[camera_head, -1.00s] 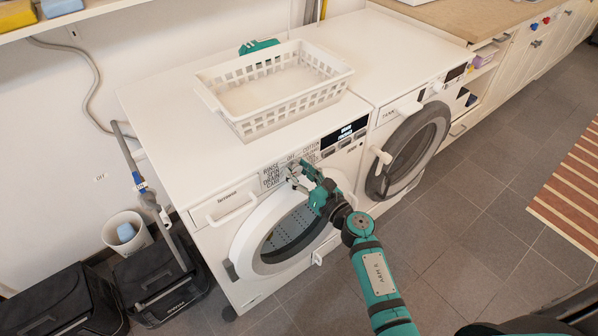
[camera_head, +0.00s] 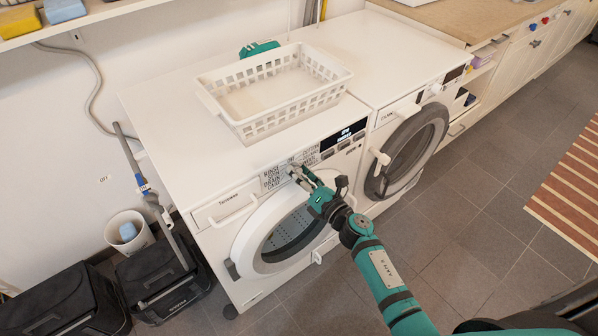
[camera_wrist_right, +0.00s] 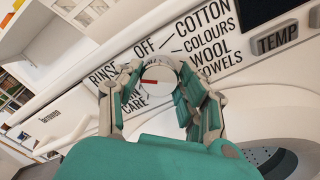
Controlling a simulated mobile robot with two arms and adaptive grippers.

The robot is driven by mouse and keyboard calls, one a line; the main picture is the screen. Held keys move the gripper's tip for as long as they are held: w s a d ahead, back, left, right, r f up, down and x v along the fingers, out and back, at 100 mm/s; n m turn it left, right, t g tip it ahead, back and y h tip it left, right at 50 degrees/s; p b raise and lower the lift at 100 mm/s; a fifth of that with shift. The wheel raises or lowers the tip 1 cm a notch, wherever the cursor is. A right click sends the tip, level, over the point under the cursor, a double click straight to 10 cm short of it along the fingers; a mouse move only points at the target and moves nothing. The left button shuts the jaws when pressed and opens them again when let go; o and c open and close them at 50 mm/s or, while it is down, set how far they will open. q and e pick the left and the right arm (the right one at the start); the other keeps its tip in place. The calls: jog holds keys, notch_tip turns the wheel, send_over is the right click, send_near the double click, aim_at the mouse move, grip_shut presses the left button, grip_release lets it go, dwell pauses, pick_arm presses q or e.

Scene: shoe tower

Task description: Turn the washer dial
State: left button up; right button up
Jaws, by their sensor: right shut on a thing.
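The washer (camera_head: 262,215) is the white front-loader on the left in the head view. Its dial (camera_wrist_right: 163,88) is a pale round knob with a short red mark, in the middle of the right wrist view. The mark lies nearly level, on the left part of the knob's face. Printed words, among them RINSE, OFF, COTTON, COLOURS and WOOL, surround it; the fingers cover some. My right gripper (camera_wrist_right: 153,88) is shut on the dial, one finger on each side. In the head view the right gripper (camera_head: 299,174) hides the dial. My left gripper is not in view.
A white basket (camera_head: 240,127) and a teal object (camera_head: 260,47) sit on the washer top. The washer's round door (camera_head: 246,242) is just below my right gripper. A second machine (camera_head: 405,112) stands to the right. A black display (camera_head: 343,133) lies right of the dial.

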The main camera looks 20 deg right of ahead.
jog(key=m+p, duration=0.1)
jog(key=m, duration=0.4)
jog(key=shift+m, duration=0.3)
jog(key=m+p, duration=0.1)
jog(key=m, duration=0.3)
jog(key=shift+f+m, duration=0.15)
jog(key=shift+m, duration=0.25)
jog(key=o, duration=1.2)
jog(key=shift+d, duration=0.1)
jog(key=v, duration=1.2)
